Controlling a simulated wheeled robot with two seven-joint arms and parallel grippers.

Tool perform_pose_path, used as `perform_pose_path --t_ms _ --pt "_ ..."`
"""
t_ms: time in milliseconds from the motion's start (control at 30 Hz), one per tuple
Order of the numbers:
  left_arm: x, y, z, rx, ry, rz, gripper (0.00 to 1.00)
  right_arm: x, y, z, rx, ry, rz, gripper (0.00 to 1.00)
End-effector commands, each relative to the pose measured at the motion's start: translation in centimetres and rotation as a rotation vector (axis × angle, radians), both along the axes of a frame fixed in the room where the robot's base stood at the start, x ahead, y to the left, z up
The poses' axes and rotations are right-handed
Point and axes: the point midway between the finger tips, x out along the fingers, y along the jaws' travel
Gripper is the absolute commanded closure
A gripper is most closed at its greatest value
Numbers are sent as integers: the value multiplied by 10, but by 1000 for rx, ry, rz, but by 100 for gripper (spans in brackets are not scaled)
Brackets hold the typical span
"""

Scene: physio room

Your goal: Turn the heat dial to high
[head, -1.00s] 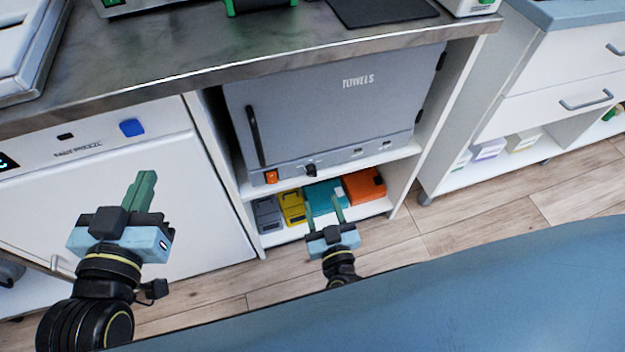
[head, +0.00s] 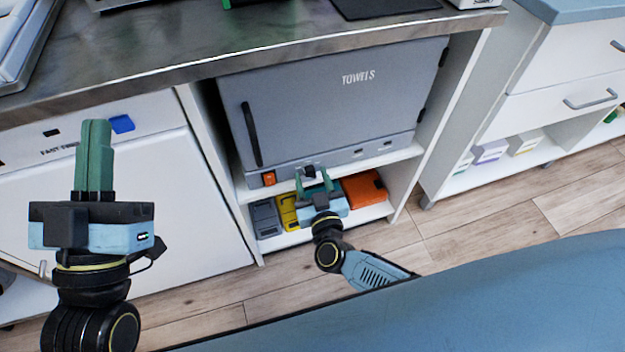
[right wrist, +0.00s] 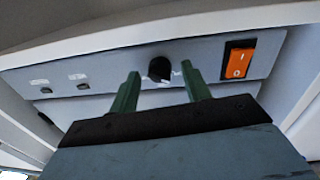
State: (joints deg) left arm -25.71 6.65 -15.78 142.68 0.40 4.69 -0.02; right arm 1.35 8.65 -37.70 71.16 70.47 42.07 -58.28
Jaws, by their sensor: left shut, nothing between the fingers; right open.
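The grey towel warmer (head: 325,105) marked TOWELS sits in the open bay under the counter, its door closed. Its black heat dial (right wrist: 159,69) is on the lower control strip; in the head view the dial (head: 309,171) is partly behind my right gripper. My right gripper (head: 313,180) is open, and in the right wrist view its green fingers (right wrist: 160,82) stand on either side of the dial, apart from it. The dial's marks are too small to read. My left gripper (head: 96,125) is shut and empty, in front of the white freezer front.
An orange rocker switch (right wrist: 238,60) is beside the dial, also seen in the head view (head: 268,178). Grey, yellow and orange boxes (head: 364,189) lie on the shelf below. A blue padded surface (head: 450,300) fills the front. A metal counter (head: 170,50) overhangs above.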

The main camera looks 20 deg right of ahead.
Motion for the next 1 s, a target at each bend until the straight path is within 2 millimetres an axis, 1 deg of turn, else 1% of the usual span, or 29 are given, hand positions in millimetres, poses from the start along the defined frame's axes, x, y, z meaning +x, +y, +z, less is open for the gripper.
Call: perform_pose_path --t_ms 133,400,467,767,1000 --pt "0 0 0 0 1 0 100 0 0 0 0 0 0 54" --pt "0 0 0 1 2 0 100 0 0 0 0 0 0 89" --pt "0 0 0 1 2 0 100 0 0 0 1 0 0 96" --pt "1 0 -1 4 14 0 100 -1 1 0 40 3 1 96" --pt "5 -2 -4 19 66 -1 100 -1 0 1 177 9 -1 96"
